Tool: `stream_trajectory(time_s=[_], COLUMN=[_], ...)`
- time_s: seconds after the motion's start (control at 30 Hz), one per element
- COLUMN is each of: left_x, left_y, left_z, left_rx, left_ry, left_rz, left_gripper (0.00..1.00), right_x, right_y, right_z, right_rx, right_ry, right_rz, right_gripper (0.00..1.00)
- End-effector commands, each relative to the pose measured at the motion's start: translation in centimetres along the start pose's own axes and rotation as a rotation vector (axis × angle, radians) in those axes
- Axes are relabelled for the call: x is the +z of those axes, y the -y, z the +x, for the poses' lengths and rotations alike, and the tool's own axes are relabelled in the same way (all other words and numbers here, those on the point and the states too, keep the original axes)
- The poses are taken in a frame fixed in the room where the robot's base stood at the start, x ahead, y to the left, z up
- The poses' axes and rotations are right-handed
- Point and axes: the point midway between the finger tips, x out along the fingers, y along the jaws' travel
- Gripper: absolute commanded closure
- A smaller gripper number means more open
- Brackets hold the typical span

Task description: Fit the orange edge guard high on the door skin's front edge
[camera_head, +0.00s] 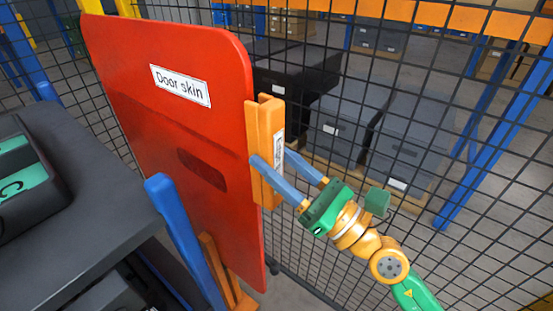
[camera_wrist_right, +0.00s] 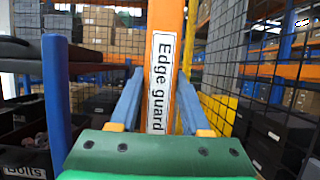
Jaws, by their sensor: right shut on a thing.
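The red door skin (camera_head: 130,75) stands upright and slightly tilted in the middle of the head view, with a "Door skin" label. The orange edge guard (camera_head: 264,112) is upright at the upper part of the door skin's right-hand edge, overlapping it in the picture. I cannot tell how deeply the edge sits in it. My right gripper (camera_head: 283,165) is shut on the guard's lower half, one blue finger on each side. In the right wrist view, the edge guard (camera_wrist_right: 165,75) stands between the blue fingers with its label facing the camera. My left gripper is not in view.
A blue post (camera_head: 180,235) and an orange support (camera_head: 225,272) stand by the door skin's lower part. A dark table (camera_head: 75,190) is at left. A black mesh fence (camera_head: 430,165) runs behind the door, with grey bins (camera_head: 410,140) beyond it.

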Motion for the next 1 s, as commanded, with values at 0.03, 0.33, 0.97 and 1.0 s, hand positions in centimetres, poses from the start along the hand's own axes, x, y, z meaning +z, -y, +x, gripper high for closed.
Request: stream_trajectory(time_s=[0.03, 0.33, 0.97, 1.0], left_x=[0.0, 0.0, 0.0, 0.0], left_y=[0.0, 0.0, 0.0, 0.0], left_z=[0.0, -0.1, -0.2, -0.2], left_rx=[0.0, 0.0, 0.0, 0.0], left_ry=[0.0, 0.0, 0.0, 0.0], left_rz=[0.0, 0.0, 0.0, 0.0], left_gripper=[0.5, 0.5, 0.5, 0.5], right_x=[0.0, -0.2, -0.6, -0.6], right_y=[0.0, 0.0, 0.0, 0.0], right_z=[0.1, 0.5, 1.5, 1.5], right_rx=[0.0, 0.0, 0.0, 0.0], right_ry=[0.001, 0.001, 0.001, 0.001], right_rz=[0.0, 0.0, 0.0, 0.0], right_gripper=[1.0, 1.0, 1.0, 1.0])
